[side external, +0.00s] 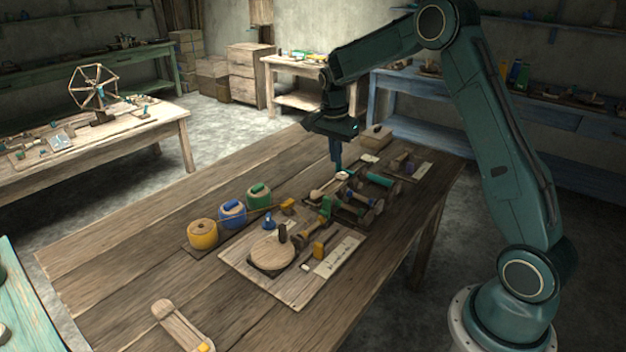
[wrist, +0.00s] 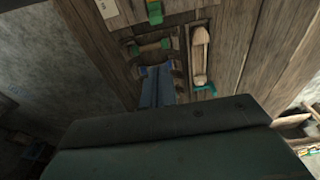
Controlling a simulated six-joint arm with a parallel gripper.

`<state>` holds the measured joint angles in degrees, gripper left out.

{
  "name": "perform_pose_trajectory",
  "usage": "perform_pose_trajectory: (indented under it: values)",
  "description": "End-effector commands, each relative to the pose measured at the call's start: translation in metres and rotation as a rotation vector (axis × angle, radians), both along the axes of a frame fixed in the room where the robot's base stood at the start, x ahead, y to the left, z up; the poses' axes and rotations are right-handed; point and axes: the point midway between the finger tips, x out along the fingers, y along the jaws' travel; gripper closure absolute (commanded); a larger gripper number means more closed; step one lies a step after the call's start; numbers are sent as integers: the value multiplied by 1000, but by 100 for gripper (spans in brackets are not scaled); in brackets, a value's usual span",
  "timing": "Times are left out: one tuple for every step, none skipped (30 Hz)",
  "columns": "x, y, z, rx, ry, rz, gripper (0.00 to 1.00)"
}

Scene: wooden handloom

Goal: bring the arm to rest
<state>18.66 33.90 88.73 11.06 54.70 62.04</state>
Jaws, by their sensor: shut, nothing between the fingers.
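My gripper (side external: 338,166) points down over the far part of the wooden table (side external: 130,235) in the side external view. Its fingers are together with nothing visible between them. The fingertips are just above or beside a group of wooden tools and spools; I cannot tell whether they touch anything. In the wrist view my gripper's blue fingers (wrist: 156,88) show beyond the dark housing, close to a green-wound spool (wrist: 150,47). A wooden shuttle (wrist: 200,55) lies in a tray to their right. The housing hides the lower part of that view.
A board with a round wooden disc (side external: 271,250) lies in front. A small wooden box (side external: 376,137) stands behind my gripper. The table's left side is mostly clear.

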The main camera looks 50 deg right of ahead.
Motion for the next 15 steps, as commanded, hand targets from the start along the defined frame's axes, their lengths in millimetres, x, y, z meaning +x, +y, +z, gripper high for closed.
perform_pose_trajectory:
  values:
    - [-1,1,2,0,-2,5,100]
    - [-1,2,3,-1,-4,11,100]
    - [-2,4,6,-1,-6,19,100]
    - [-3,5,8,-1,-8,27,100]
    - [-4,7,11,-2,-10,38,100]
    - [-6,10,16,-3,-15,55,100]
    - [-7,12,19,-4,-17,68,100]
    - [-9,15,24,-4,-20,86,100]
    - [-12,19,30,-6,-26,110,100]
    - [-15,23,35,-7,-31,131,100]
    - [-17,26,40,-9,-35,152,100]
    - [-22,31,48,-11,-42,183,100]
    - [-25,36,54,-13,-47,207,100]
    - [-29,40,59,-15,-52,234,100]
    - [-34,46,66,-17,-60,269,100]
